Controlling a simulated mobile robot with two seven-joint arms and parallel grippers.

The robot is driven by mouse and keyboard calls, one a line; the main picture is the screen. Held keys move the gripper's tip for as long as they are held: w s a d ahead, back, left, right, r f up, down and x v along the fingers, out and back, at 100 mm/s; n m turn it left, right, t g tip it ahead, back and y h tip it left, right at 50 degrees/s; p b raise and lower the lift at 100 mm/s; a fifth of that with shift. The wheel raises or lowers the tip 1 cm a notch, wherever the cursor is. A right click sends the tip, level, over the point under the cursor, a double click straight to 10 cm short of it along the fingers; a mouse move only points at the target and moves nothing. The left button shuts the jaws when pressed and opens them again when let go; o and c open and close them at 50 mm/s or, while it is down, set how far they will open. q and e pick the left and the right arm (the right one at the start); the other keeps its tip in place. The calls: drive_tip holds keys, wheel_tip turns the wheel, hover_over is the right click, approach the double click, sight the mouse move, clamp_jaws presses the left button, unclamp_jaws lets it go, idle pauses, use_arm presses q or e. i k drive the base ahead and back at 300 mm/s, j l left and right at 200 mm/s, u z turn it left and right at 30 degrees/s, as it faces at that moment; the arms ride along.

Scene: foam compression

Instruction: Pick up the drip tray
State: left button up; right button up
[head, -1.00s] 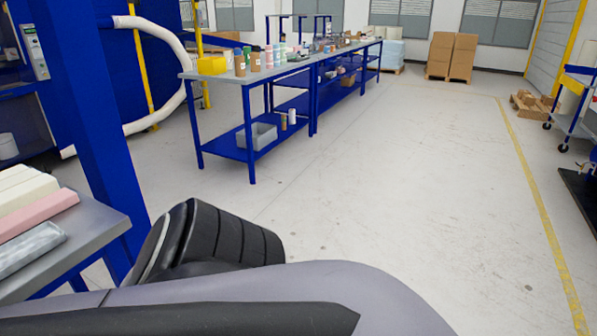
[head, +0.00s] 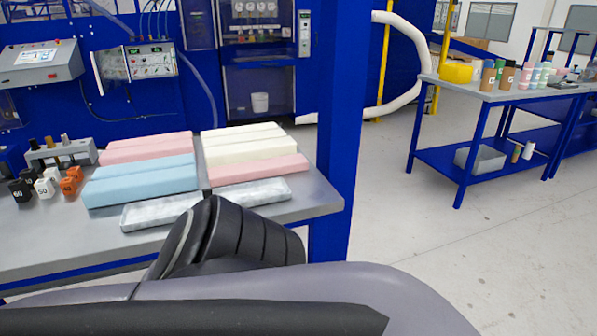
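I cannot pick out a drip tray with certainty in the head view. Neither of my grippers is in view; only dark and grey parts of my own body fill the lower middle. A grey workbench (head: 315,200) on the left holds foam blocks: pink (head: 150,147), blue (head: 140,180), cream (head: 245,145) and a second pink one (head: 258,169).
Orange, white and black blocks (head: 46,185) sit at the bench's left. A blue post (head: 340,130) rises at the bench's right corner. A second table (head: 500,95) stands right; open floor (head: 420,230) lies between.

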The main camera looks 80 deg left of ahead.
sight(164, 210)
drive_tip(key=u, duration=1.3)
